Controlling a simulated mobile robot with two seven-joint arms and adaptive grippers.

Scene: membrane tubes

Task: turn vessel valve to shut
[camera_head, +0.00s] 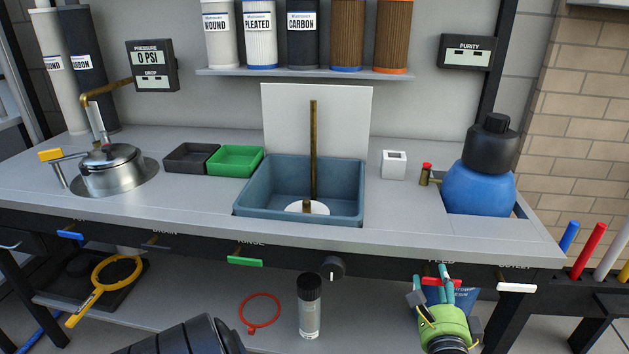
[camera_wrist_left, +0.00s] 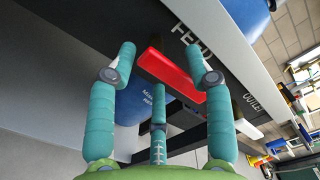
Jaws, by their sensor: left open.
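My left gripper (camera_head: 434,287) is open at the front edge of the bench, under the FEED label. In the left wrist view its teal fingers (camera_wrist_left: 163,52) stand apart around a red lever (camera_wrist_left: 168,75). The lever runs slanted between them, its right end close to the right finger; I cannot tell whether they touch. The red lever (camera_head: 431,281) is partly hidden by the fingers in the head view. A blue vessel (camera_head: 478,190) with a black cap stands above, with a small red-topped brass fitting (camera_head: 425,174) beside it. My right gripper is not in view.
A white OUTLET lever (camera_head: 516,287) is right of the gripper. Green (camera_head: 245,261) and blue (camera_head: 70,235) levers are along the edge to the left, with a black knob (camera_head: 333,267). A blue sink (camera_head: 254,200) is mid-bench. A blue packet (camera_head: 455,296) is behind the gripper.

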